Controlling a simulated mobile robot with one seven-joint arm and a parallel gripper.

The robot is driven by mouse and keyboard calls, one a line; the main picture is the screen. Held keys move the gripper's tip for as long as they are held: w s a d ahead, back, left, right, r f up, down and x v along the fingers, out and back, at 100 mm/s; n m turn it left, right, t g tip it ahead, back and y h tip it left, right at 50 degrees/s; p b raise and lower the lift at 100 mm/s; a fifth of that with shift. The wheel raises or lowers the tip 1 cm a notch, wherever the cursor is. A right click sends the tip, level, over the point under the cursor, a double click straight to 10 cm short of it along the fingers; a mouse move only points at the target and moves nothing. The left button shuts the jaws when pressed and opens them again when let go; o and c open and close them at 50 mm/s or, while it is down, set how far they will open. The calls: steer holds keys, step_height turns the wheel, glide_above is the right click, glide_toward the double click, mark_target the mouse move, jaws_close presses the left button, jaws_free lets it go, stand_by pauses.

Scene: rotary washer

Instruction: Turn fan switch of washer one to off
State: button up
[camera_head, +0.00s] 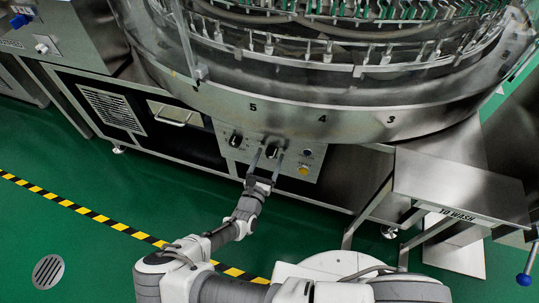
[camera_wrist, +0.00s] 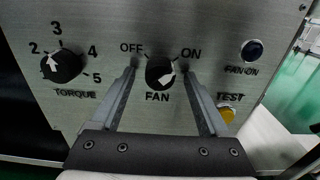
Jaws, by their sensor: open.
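The fan switch is a round black knob (camera_wrist: 158,71) on the washer's metal panel, labelled FAN, with OFF at its upper left and ON at its upper right. Its white pointer mark sits on the right side and seems turned towards ON. In the head view the fan knob (camera_head: 272,151) is small and partly hidden by my gripper (camera_head: 266,162). My gripper is open. In the wrist view its two fingers flank the knob, one left and one right, with gaps showing; I see no clear contact.
The torque knob (camera_wrist: 62,65) is left of the fan knob. A dark blue FAN ON light (camera_wrist: 252,50) and a yellow TEST button (camera_wrist: 227,115) are on the right. The round washer rim (camera_head: 290,114) overhangs the panel. A metal ledge marked TO WASH (camera_head: 458,190) stands right.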

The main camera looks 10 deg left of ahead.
jaws_close()
stand_by(0.4)
steer(key=shift+n, duration=0.3)
steer(key=n+p, duration=0.1)
steer(key=n, duration=0.2)
steer(key=shift+n, duration=7.1)
